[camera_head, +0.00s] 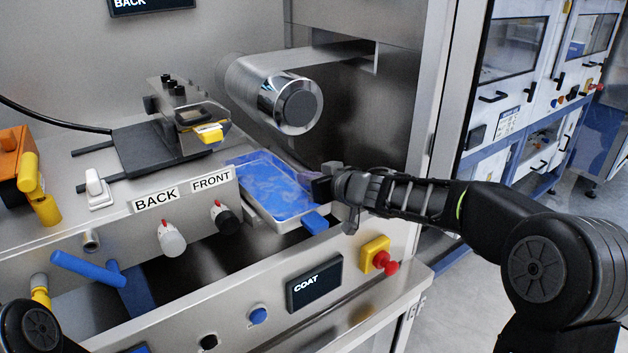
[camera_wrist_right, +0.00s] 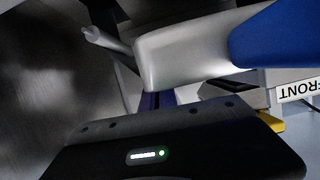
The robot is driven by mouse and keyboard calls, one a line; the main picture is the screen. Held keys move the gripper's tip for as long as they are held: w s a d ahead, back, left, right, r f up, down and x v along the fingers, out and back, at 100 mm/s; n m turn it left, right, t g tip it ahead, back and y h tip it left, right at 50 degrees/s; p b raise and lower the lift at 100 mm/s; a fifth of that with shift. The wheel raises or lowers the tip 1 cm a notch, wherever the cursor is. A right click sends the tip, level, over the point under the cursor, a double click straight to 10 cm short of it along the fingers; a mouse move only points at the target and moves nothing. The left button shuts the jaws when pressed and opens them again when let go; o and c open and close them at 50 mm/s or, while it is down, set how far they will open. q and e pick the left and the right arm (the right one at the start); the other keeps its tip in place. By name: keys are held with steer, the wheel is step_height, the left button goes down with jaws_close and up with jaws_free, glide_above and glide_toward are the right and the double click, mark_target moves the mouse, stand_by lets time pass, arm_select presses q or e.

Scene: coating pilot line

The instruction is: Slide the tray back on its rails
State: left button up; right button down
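The tray (camera_head: 287,226) is a pale, shallow pan with blue liquid in it and a blue handle (camera_head: 315,223) at its front right corner. It sits below the steel roller, in a recess of the machine deck. In the right wrist view its pale wall (camera_wrist_right: 175,58) and blue handle (camera_wrist_right: 275,38) show large. My right gripper (camera_head: 325,179) is at the tray's right side, just behind the handle. Its fingertips are small and partly hidden, so I cannot tell open from shut, or whether it touches the tray. The rails are not clearly visible. My left gripper is out of view.
The roller (camera_head: 297,105) overhangs the tray's back. A slide block (camera_head: 188,118) stands to the left. BACK and FRONT knobs (camera_head: 228,220) and a red button (camera_head: 389,266) on a yellow box project from the front panel. A cabinet post (camera_head: 437,80) stands to the right.

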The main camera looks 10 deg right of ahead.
steer(key=shift+w+a+r+p, duration=0.1)
steer(key=shift+w+a+p, duration=0.35)
steer(key=shift+w, duration=0.55)
steer(key=shift+w+a+f+p, duration=0.1)
steer(key=shift+w+a+p, duration=0.25)
steer(key=shift+w+p, duration=0.45)
steer(key=shift+w+a+r+p, duration=0.1)
steer(key=shift+w+a+p, duration=0.25)
steer(key=shift+w, duration=0.85)
steer(key=shift+w+a, duration=0.4)
steer(key=shift+w, duration=0.55)
steer(key=shift+w+a, duration=0.4)
steer(key=shift+w, duration=0.55)
steer(key=shift+w+a, duration=0.4)
steer(key=shift+w, duration=0.55)
steer(key=shift+f, duration=0.45)
steer(key=c, duration=1.6)
jaws_free()
steer(key=shift+f, duration=0.15)
steer(key=shift+s, duration=0.1)
